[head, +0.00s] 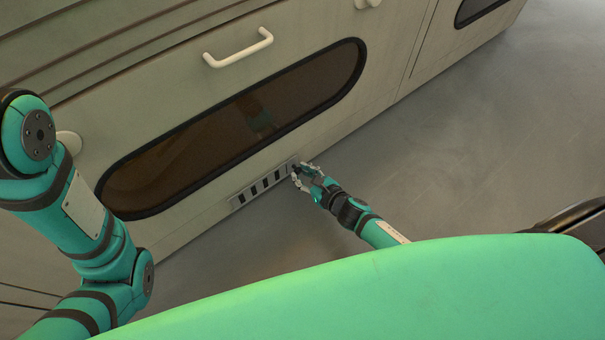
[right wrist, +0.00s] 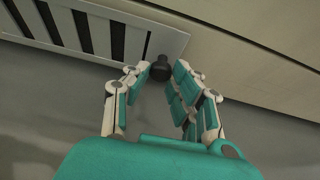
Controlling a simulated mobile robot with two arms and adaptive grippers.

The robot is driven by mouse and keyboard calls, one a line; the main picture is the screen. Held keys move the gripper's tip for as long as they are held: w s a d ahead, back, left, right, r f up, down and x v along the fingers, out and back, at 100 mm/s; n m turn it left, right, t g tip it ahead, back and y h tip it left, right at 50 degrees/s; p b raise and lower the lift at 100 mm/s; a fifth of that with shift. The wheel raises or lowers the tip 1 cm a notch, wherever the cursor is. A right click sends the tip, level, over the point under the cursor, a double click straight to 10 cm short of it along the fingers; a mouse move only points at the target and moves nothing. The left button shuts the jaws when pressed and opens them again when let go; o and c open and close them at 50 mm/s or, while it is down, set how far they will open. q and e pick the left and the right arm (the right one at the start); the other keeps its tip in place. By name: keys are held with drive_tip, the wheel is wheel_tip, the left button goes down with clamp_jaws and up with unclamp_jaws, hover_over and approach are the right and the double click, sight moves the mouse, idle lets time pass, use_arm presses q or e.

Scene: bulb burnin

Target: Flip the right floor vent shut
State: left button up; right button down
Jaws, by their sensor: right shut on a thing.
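The floor vent (head: 261,187) is a pale metal plate low on the cabinet front, just above the floor. Its slots show dark between light bars; they also show at the upper left of the right wrist view (right wrist: 105,38). A small black knob (right wrist: 158,68) sits at the plate's right end. My right gripper (head: 299,173) is at that end of the vent, low by the floor. Its fingers (right wrist: 161,72) are shut on the knob, one on each side. My left arm shows at the left of the head view, but its gripper is out of view.
The cabinet front has a long dark oval window (head: 240,125) above the vent and a white handle (head: 238,49) higher up. Another dark window (head: 483,10) is at the upper right.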

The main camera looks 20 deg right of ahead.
drive_tip(key=shift+w+d, duration=0.25)
drive_tip(key=shift+d, duration=0.4)
drive_tip(key=shift+w+d, duration=0.2)
drive_tip(key=shift+d, duration=0.4)
drive_tip(key=c, duration=1.1)
unclamp_jaws()
drive_tip(key=shift+s, duration=0.1)
drive_tip(key=shift+s+d+r, duration=0.1)
drive_tip(key=shift+s, duration=0.25)
drive_tip(key=v, duration=1.1)
drive_tip(key=shift+r, duration=0.15)
